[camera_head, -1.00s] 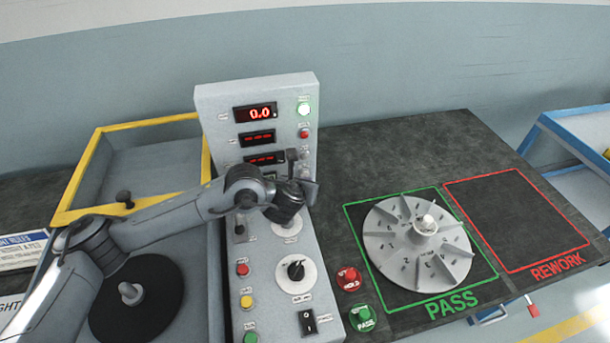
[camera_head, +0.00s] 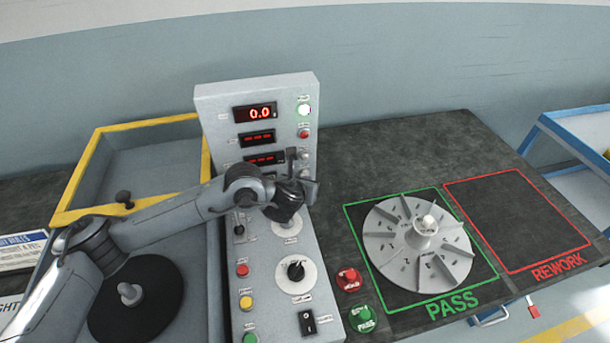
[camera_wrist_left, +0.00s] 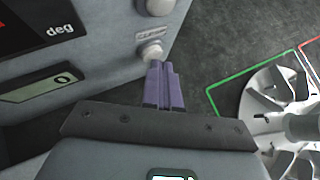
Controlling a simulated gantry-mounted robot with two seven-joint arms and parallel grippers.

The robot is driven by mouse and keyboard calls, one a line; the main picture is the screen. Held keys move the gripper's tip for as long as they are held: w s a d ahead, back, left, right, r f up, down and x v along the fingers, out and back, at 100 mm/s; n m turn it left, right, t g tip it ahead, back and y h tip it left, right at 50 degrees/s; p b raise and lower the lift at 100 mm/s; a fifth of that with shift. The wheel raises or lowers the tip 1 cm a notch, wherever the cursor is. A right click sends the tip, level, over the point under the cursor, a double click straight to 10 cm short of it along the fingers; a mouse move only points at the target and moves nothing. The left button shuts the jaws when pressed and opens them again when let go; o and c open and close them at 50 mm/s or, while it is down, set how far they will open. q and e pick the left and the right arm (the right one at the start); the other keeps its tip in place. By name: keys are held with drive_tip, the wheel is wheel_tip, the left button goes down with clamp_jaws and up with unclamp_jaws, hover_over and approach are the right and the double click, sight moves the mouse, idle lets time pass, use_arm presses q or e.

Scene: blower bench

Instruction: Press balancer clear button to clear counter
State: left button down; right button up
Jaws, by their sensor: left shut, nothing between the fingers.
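My left gripper (camera_head: 306,176) is in front of the right side of the grey balancer panel (camera_head: 220,105). In the left wrist view its purple fingers (camera_wrist_left: 161,72) are shut together and empty. Their tips are at the lower edge of a pale round button (camera_wrist_left: 152,53), under a small label that looks like "CLEAR". I cannot tell whether the tips touch the button. In the head view a pale button (camera_head: 306,154) shows just above the gripper. The counter display (camera_wrist_left: 42,88) shows 0 in the wrist view. My right gripper is not in view.
A red button (camera_head: 304,133) and a lit button (camera_head: 303,109) sit higher on the panel. The lower console has a knob (camera_head: 295,270) and several coloured buttons. A finned impeller (camera_head: 385,245) lies in the green PASS square. The red REWORK square (camera_head: 510,215) is empty.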

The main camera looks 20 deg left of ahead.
use_arm(q)
drive_tip(key=shift+s+d+p, duration=0.3)
drive_tip(key=shift+s+d, duration=0.1)
drive_tip(key=shift+s, duration=0.15)
drive_tip(key=shift+s+d+p, duration=0.6)
drive_tip(key=shift+s+d, duration=0.15)
drive_tip(key=shift+s, duration=0.25)
drive_tip(key=shift+s+d+p, duration=0.55)
drive_tip(key=shift+s+d, duration=0.15)
drive_tip(key=shift+s, duration=0.3)
drive_tip(key=shift+r, duration=0.15)
